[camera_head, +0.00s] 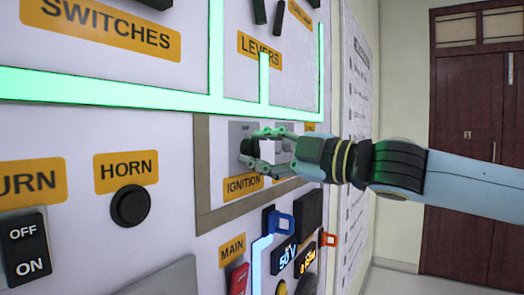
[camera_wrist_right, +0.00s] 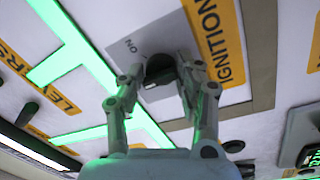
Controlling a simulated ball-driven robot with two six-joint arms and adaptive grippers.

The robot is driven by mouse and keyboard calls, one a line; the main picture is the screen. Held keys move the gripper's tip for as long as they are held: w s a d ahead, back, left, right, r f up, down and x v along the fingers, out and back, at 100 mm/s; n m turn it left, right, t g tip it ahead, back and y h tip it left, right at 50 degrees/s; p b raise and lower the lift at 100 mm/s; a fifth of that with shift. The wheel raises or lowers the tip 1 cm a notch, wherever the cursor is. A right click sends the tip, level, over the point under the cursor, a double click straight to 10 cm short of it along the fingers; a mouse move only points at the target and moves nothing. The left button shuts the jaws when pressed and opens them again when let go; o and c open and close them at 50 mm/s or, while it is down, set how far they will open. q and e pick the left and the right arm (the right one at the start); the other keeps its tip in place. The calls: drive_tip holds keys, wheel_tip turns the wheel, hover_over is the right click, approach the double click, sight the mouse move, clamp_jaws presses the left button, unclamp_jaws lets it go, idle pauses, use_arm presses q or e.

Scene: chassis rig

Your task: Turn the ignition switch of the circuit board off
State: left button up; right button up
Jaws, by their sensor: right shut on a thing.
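The ignition switch (camera_head: 248,147) is a dark knob on a grey plate, above the orange IGNITION label (camera_head: 243,187) on the white board. In the right wrist view the black knob (camera_wrist_right: 158,70) sits between my fingers, with the word ON beside it on the grey plate (camera_wrist_right: 130,48). My right gripper (camera_head: 256,150) reaches in from the right and is shut on the knob; it also shows in the right wrist view (camera_wrist_right: 160,82). The fingers hide part of the knob and plate. My left gripper is not in view.
A black HORN button (camera_head: 130,206) and an OFF/ON rocker (camera_head: 26,248) lie to the left. A red MAIN switch (camera_head: 238,279) and a blue clip (camera_head: 280,221) are below. Green lit strips (camera_head: 120,92) cross above. A brown door (camera_head: 475,120) stands behind at right.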

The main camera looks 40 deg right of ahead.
drive_tip(key=shift+f, duration=0.25)
drive_tip(key=o, duration=1.1)
drive_tip(key=shift+a+r, duration=0.1)
drive_tip(key=shift+r, duration=0.1)
